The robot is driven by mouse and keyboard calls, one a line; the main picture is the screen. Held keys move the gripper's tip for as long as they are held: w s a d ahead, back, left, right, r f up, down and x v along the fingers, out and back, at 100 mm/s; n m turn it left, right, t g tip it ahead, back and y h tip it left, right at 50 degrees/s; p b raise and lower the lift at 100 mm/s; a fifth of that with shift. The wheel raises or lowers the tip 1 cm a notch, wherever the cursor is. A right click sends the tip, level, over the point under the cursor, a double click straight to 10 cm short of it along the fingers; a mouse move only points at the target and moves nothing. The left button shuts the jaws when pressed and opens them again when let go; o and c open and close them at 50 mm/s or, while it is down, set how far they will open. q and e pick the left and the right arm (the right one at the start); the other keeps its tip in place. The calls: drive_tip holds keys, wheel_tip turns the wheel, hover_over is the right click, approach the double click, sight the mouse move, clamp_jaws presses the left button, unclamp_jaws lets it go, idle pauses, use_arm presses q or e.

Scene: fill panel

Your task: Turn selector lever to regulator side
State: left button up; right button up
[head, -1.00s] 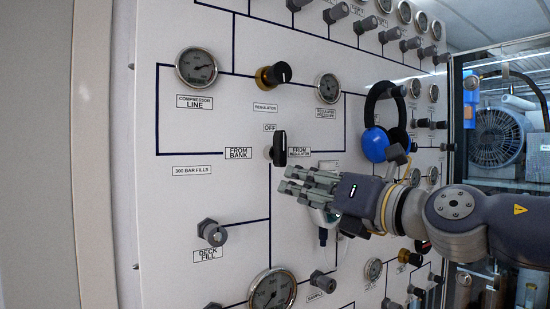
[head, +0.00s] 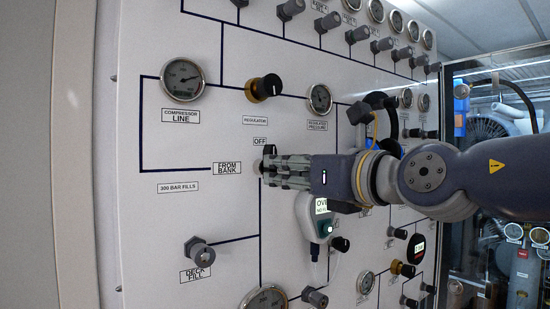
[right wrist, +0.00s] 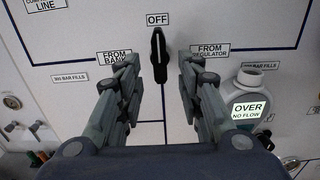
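The black selector lever (right wrist: 158,55) stands upright on the white panel, below the OFF label (right wrist: 157,19) and between the FROM BANK label (right wrist: 114,57) and the FROM REGULATOR label (right wrist: 210,50). In the head view only a bit of the lever (head: 269,150) shows above my fingers. My right gripper (right wrist: 158,66) is open, with one finger on each side of the lever and a gap on both sides. In the head view my right gripper (head: 268,168) covers the FROM REGULATOR label. My left gripper is not in view.
A white flow meter (head: 308,222) reading OVER, NO FLOW hangs just below my right gripper. The regulator knob (head: 264,88) sits above the lever. Blue and black ear defenders (head: 378,103) hang behind my right arm. Gauges and knobs fill the panel's right side.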

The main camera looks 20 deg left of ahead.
drive_tip(key=shift+p+x, duration=0.65)
drive_tip(key=shift+x, duration=1.4)
clamp_jaws()
